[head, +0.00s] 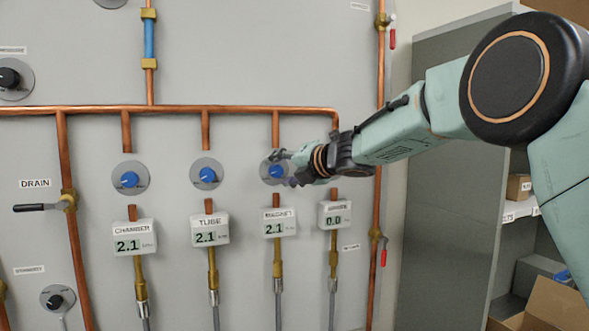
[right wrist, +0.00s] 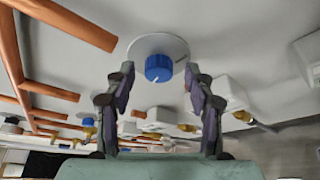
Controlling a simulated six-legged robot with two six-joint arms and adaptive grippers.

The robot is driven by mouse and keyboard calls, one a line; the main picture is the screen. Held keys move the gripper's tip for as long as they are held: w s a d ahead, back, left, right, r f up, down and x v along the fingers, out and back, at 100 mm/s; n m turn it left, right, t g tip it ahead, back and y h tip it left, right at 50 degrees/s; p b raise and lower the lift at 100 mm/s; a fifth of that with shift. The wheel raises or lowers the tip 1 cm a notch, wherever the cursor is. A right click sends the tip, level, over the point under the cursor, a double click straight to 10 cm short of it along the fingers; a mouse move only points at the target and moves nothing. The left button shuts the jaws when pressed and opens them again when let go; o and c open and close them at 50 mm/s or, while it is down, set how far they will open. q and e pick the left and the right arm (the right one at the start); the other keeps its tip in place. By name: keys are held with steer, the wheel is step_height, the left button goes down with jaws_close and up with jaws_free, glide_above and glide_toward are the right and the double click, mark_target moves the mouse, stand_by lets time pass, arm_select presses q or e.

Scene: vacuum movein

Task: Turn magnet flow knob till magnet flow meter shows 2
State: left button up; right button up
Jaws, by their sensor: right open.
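The magnet flow knob (head: 276,172) is a blue knob on a round grey plate, above the magnet flow meter (head: 279,223). The meter is labelled MAGNET and its display reads 2.1. My right gripper (head: 282,168) is at the knob in the head view and partly covers its plate. In the right wrist view, the blue knob (right wrist: 158,67) lies ahead, between the two spread fingers (right wrist: 160,85). The fingers are open and a gap shows on each side of the knob. My left gripper is not in view.
The chamber knob (head: 129,180) and tube knob (head: 207,175) sit to the left, with meters (head: 135,238) and (head: 209,230) below them reading 2.1. A fourth meter (head: 335,214) at the right reads 0.0. Copper pipes (head: 190,109) run across the panel. A grey cabinet (head: 440,170) stands at right.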

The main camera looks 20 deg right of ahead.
steer(key=v, duration=1.1)
steer(key=shift+s, duration=0.3)
